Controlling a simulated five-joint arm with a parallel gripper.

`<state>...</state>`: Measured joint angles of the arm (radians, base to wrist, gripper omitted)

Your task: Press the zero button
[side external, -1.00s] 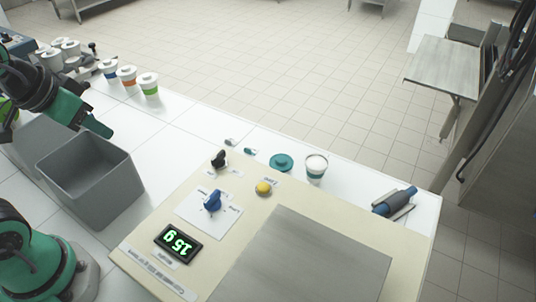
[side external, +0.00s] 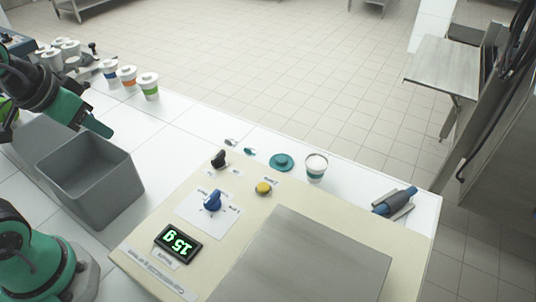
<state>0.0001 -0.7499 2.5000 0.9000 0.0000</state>
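A yellow round button (side external: 263,188) sits on the cream panel (side external: 205,262), with a small printed label beside it that is too small to read surely. A black display (side external: 178,244) on the panel shows green figures, 15 g, turned upside down in this view. A blue knob (side external: 212,201) stands on a white patch between the display and the button. The green and black end of my arm, with my gripper (side external: 97,124), hangs over the grey bin at the left, well apart from the button. Whether its fingers are open or shut does not show.
A black knob (side external: 219,159) stands at the panel's back edge. A metal plate (side external: 305,262) covers its right front. Behind stand a teal lid (side external: 281,162) and a white cup (side external: 316,168). A blue cylinder (side external: 395,201) lies at the right. The grey bin (side external: 92,180) is at left.

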